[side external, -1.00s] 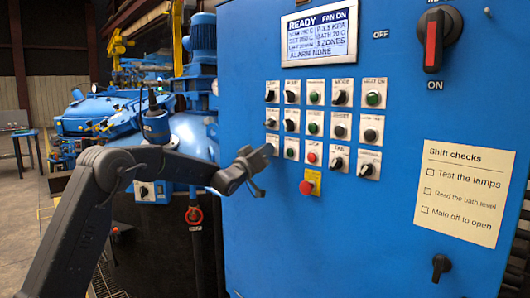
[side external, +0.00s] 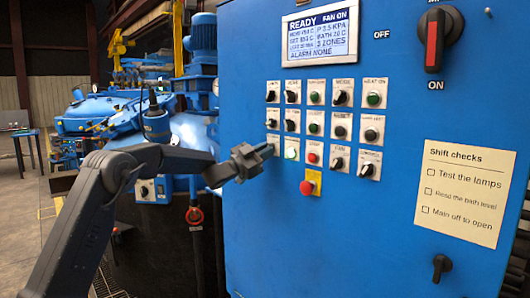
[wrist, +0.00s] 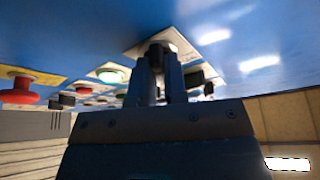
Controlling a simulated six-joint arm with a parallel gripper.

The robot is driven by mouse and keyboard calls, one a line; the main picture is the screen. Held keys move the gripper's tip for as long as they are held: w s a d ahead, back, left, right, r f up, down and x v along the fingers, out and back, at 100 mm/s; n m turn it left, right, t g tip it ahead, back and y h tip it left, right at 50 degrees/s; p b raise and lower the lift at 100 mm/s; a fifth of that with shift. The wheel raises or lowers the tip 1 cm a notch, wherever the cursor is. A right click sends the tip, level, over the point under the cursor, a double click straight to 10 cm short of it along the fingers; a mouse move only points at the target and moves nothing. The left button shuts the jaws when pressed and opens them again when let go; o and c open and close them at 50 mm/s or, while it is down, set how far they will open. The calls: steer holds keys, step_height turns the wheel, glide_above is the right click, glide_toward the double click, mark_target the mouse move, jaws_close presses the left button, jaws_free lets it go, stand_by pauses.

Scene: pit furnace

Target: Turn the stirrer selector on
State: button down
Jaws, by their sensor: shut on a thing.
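The selector at the lower left of the blue panel's switch rows is a black knob (wrist: 157,52) on a pale label plate (wrist: 141,43) in the wrist view. My gripper (wrist: 158,88) has its two fingers closed around this knob. In the side external view my gripper (side external: 266,149) reaches the panel at the left end of the bottom row and hides most of the selector. The label is too small to read. A green lamp (side external: 291,153) just right of it looks bright, and it shows lit in the wrist view (wrist: 110,76).
A red mushroom button (side external: 306,188) on a yellow plate stands out below and right of my gripper. Several other knobs and buttons fill the rows above and right. A display (side external: 320,34) reads READY. A large red-handled switch (side external: 434,40) is at upper right.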

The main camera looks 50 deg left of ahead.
steer(key=shift+m, duration=0.6)
steer(key=c, duration=1.2)
jaws_free()
steer(key=shift+o, duration=0.2)
steer(key=v, duration=1.3)
steer(key=shift+s+a, duration=0.25)
steer(key=shift+s, duration=0.15)
steer(key=s+d+r+n+g+y, duration=0.2)
steer(key=s+d+n+g+y, duration=0.3)
steer(key=d+n+y, duration=0.4)
steer(key=s+d+f+g+h, duration=0.1)
steer(key=s+d+f+g, duration=0.2)
steer(key=s, duration=0.5)
steer(key=s+d+f+g+h, duration=0.2)
steer(key=s+d+f+g, duration=0.2)
steer(key=s+d, duration=0.3)
steer(key=s+d+f+g+h, duration=0.1)
steer(key=s+d+f+g, duration=0.3)
steer(key=s, duration=0.4)
steer(key=shift+s+d+f+h, duration=0.3)
steer(key=shift+d+f+h, duration=0.15)
steer(key=shift+d, duration=0.45)
